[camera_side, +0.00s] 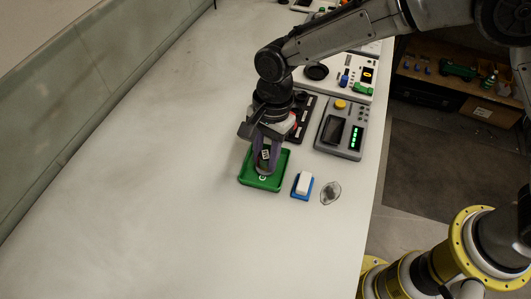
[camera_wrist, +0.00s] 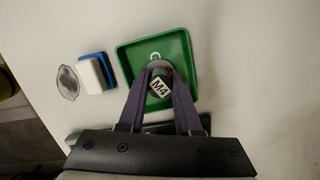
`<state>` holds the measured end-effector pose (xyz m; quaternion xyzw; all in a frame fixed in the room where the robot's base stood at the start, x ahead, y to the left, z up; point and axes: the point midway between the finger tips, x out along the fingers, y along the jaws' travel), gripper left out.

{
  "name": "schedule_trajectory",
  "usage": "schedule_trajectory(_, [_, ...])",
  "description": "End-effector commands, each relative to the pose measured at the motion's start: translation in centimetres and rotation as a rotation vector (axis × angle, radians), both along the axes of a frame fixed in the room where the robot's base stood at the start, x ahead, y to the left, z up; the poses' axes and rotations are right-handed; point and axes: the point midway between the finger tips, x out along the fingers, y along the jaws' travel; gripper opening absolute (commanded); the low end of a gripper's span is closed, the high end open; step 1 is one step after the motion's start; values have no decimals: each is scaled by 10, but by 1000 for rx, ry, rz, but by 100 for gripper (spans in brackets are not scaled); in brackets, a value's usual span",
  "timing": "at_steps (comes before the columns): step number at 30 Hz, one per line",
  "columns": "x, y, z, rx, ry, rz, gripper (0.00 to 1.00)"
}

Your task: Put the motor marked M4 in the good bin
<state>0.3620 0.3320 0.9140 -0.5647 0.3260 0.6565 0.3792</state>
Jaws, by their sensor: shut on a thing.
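The motor marked M4 (camera_wrist: 159,87) is between the fingers of my gripper (camera_wrist: 158,82), its white label facing the wrist camera. My gripper is shut on it. In the side view the motor (camera_side: 265,154) is small and partly hidden by the fingers. A square green tray marked with a white G (camera_side: 263,181), the good bin, lies under the gripper; its rim also shows in the wrist view (camera_wrist: 188,45). The motor is over or inside the tray; I cannot tell whether it touches the tray floor.
A blue block with a white top (camera_side: 303,185) and a clear oval item (camera_side: 330,192) lie right of the tray. A grey device with green lights (camera_side: 342,128) and a black rack (camera_side: 303,118) stand behind. The bench is clear to the left and front.

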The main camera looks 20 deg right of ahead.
Motion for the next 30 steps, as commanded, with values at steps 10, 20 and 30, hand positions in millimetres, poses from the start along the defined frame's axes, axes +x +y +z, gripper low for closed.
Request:
schedule_trajectory(10, [0,0,0,0,-1,0,63])
schedule_trajectory(20, [0,0,0,0,0,0,51])
schedule_trajectory(30, [0,0,0,0,0,0,50])
